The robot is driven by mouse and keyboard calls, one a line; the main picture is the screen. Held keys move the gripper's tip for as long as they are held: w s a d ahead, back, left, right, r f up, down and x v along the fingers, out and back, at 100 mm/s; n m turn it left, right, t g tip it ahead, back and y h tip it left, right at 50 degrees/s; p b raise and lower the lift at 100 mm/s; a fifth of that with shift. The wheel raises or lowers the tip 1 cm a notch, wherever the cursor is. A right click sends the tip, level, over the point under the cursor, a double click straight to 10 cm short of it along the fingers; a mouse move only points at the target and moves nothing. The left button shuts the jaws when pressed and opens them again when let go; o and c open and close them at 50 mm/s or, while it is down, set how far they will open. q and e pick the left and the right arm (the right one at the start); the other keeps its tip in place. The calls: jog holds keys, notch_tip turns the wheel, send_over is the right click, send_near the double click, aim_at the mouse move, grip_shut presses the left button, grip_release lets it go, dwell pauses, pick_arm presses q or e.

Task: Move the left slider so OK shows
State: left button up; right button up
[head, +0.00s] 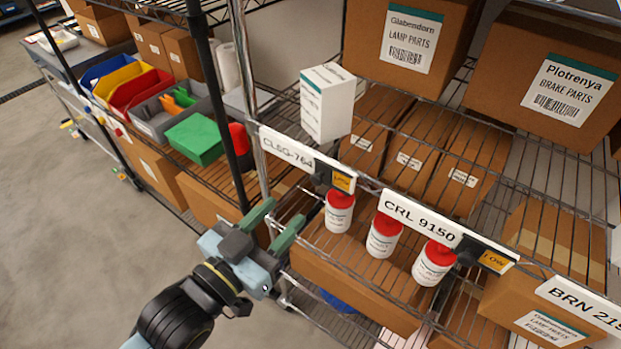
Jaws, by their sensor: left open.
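The left label rail (288,150) reads CLSG-764 and runs along the shelf's front edge. The left slider (322,174), a dark tab, sits near the rail's right end, beside a yellow-orange LOW panel (343,182). No OK shows there. My left gripper (284,212) is open and empty, its green fingers pointing up toward the shelf. It is below and left of the left slider, apart from it in the picture. My right gripper is out of view.
A second rail (418,217) reads CRL 9150, with its own dark slider (467,250) and LOW panel (494,262). Red-capped white bottles (384,236) are below the rails. A dark post (216,110) rises left of my gripper. The floor (70,220) at left is clear.

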aim_at(315, 181)
pick_arm(q)
jog(key=p+x, duration=0.1)
jog(key=x, duration=0.8)
jog(key=shift+s, duration=0.1)
grip_shut()
